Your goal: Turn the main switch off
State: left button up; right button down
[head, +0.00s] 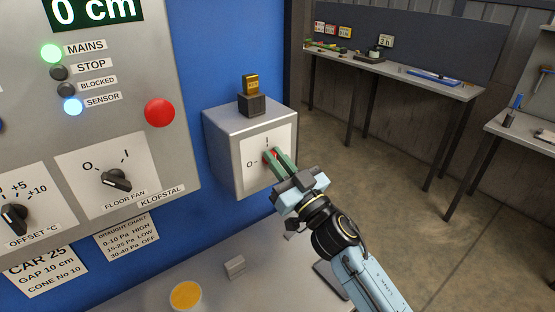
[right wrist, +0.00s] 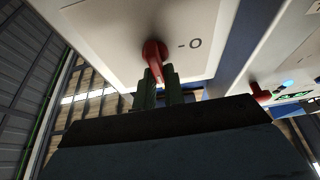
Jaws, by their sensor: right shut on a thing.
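The main switch is a grey box (head: 225,140) on the blue panel. Its white plate (head: 252,172) has "I" at the top and "O" at the left. Its red handle (head: 268,158) is mostly hidden behind my fingers in the head view. My right gripper (head: 280,160) is at the plate, its green fingers shut on the handle. In the right wrist view the red handle (right wrist: 154,60) sits between the fingertips (right wrist: 160,82), with the "O" mark to its right. I cannot tell exactly which way the handle points. My left gripper is not in view.
A yellow tag on a dark block (head: 251,103) stands on top of the box. A round red button (head: 160,112) and the floor fan knob (head: 116,179) are on the grey panel at the left. A yellow-topped round container (head: 186,295) stands on the ledge below.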

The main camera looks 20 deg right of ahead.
jog(key=shift+n, duration=0.3)
jog(key=n+g+y+p, duration=0.1)
jog(key=n, duration=0.3)
jog(key=n+g+y+p, duration=0.1)
jog(key=n+y+p, duration=0.1)
jog(key=n, duration=0.1)
jog(key=n+g+y+p, duration=0.1)
jog(key=n, duration=0.3)
jog(key=shift+s+a+n+g, duration=0.1)
jog(key=shift+a+n+g, duration=0.2)
jog(key=shift+a+g, duration=0.1)
jog(key=n+g+p, duration=0.1)
jog(key=n+p, duration=0.1)
jog(key=n+g+p, duration=0.1)
jog(key=n, duration=0.2)
jog(key=shift+f+y+p, duration=0.2)
jog(key=shift+y+p, duration=0.2)
jog(key=shift+s+a+f+n+g+h+p, duration=0.15)
jog(key=shift+n+g+p, duration=0.15)
jog(key=shift+n+p, duration=0.4)
jog(key=shift+w+d+f+n+g+h+p, duration=0.1)
jog(key=shift+n+g+p, duration=0.3)
jog(key=shift+n, duration=0.5)
jog(key=shift+s+a+f+n+g+h+p, duration=0.1)
jog(key=shift+n+g+h+p, duration=0.1)
jog(key=shift+n+p, duration=0.55)
jog(key=shift+f, duration=0.1)
jog(key=c, duration=1.5)
grip_release()
